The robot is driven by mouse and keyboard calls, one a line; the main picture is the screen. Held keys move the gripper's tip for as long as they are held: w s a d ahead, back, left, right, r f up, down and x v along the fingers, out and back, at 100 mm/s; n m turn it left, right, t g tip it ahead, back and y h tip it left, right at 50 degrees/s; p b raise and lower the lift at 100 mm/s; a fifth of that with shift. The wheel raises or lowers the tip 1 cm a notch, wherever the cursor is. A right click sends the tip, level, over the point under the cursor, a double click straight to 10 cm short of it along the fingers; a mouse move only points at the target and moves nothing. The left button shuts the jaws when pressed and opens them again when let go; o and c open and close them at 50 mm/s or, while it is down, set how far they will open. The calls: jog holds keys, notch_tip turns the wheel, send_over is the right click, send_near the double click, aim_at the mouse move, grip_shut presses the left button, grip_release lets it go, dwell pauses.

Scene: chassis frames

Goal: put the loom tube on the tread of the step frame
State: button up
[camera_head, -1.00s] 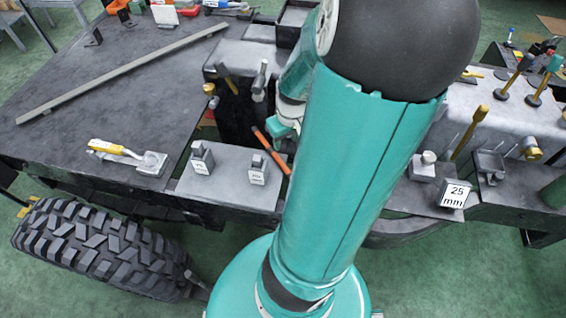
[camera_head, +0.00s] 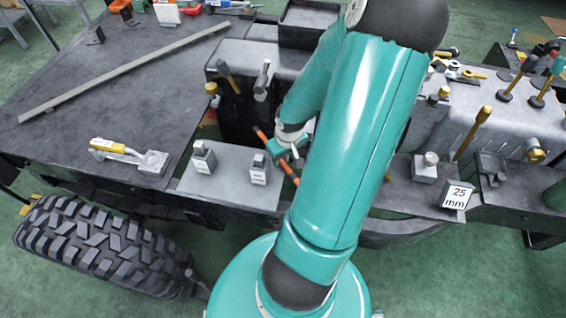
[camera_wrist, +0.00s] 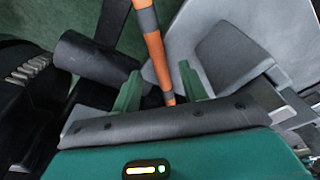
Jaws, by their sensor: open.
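The loom tube (camera_head: 262,134) is a thin orange tube with a dark band. It slants down to the right between the dark chassis parts, and my arm partly hides it. My gripper (camera_head: 286,150) is at the tube in the head view. In the wrist view the tube (camera_wrist: 156,58) runs between the two green fingers of my open gripper (camera_wrist: 159,72), with a gap on each side. A flat grey plate (camera_head: 225,187) lies left of the tube; I cannot tell for sure whether it is the step frame's tread.
Two labelled grey blocks (camera_head: 203,158) (camera_head: 259,170) stand on the plate. A yellow-handled tool (camera_head: 118,147) lies further left. A block marked 25 mm (camera_head: 456,196) and upright yellow-tipped levers (camera_head: 472,133) stand to the right. A tyre (camera_head: 100,245) is below the left deck.

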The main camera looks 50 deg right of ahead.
aim_at(283, 164)
jog(key=shift+w+d+f, duration=0.1)
jog(key=shift+w+f, duration=0.1)
jog(key=shift+f, duration=1)
grip_shut()
